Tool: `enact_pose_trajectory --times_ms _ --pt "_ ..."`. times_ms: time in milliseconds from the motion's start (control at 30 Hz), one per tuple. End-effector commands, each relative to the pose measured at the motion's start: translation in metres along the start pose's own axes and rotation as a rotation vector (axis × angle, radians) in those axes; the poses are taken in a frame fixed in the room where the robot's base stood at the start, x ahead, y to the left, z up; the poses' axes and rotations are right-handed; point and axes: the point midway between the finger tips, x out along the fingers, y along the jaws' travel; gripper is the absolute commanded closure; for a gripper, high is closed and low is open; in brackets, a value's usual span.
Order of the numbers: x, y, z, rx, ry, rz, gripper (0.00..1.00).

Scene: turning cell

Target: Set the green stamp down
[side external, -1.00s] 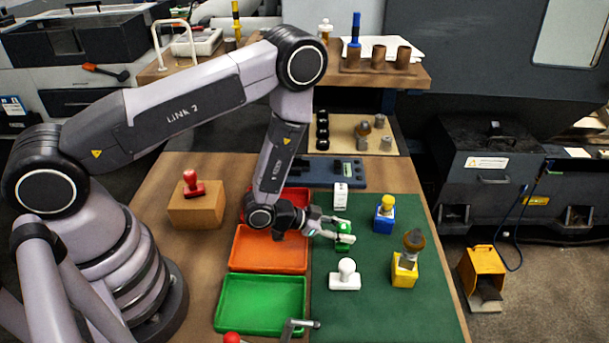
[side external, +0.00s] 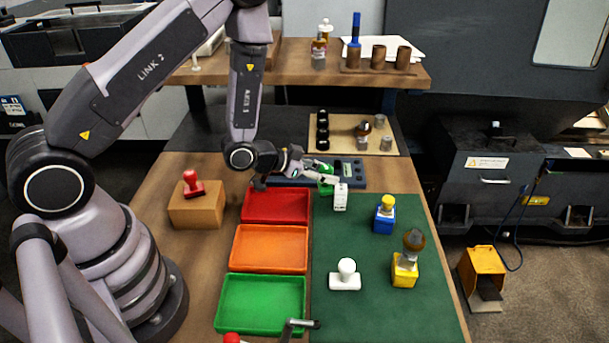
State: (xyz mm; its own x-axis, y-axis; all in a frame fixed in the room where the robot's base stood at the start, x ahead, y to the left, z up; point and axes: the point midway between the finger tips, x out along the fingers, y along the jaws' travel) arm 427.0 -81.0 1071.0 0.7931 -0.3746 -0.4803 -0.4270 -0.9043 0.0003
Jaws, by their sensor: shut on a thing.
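The green stamp (side external: 325,186) is held between the fingers of my gripper (side external: 328,178). It is near the far left corner of the green mat (side external: 370,270), just left of a small white block (side external: 341,198). The white block hides part of it. I cannot tell whether the stamp touches the surface below. My gripper is shut on the stamp, its fingers pointing right, over the near edge of a dark blue rack (side external: 290,180).
Red (side external: 275,219), orange (side external: 236,250) and green (side external: 220,305) trays line the mat's left side. A red stamp (side external: 192,190) stands on a wooden block (side external: 195,212). The mat's front is clear.

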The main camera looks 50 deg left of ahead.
Motion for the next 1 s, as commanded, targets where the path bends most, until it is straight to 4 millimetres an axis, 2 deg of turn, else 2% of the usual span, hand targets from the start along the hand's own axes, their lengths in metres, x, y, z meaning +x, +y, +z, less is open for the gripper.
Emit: enact_pose_trajectory --times_ms 33,200,400,500,600,733,833,1000 --pt "-0.008 -0.03 0.005 -0.029 0.0 -0.054 1.0" --pt "-0.046 -0.116 0.026 -0.115 -0.001 -0.21 1.0" --pt "-0.107 -0.196 0.059 -0.208 0.0 -0.384 1.0" --pt "-0.136 -0.223 0.075 -0.246 0.001 -0.453 1.0" --pt "-0.158 -0.241 0.087 -0.273 0.001 -0.505 1.0" --pt "-0.175 -0.252 0.097 -0.293 0.001 -0.542 1.0" --pt "-0.174 -0.255 0.11 -0.301 -0.002 -0.55 1.0" --pt "-0.159 -0.255 0.138 -0.3 -0.001 -0.551 1.0"
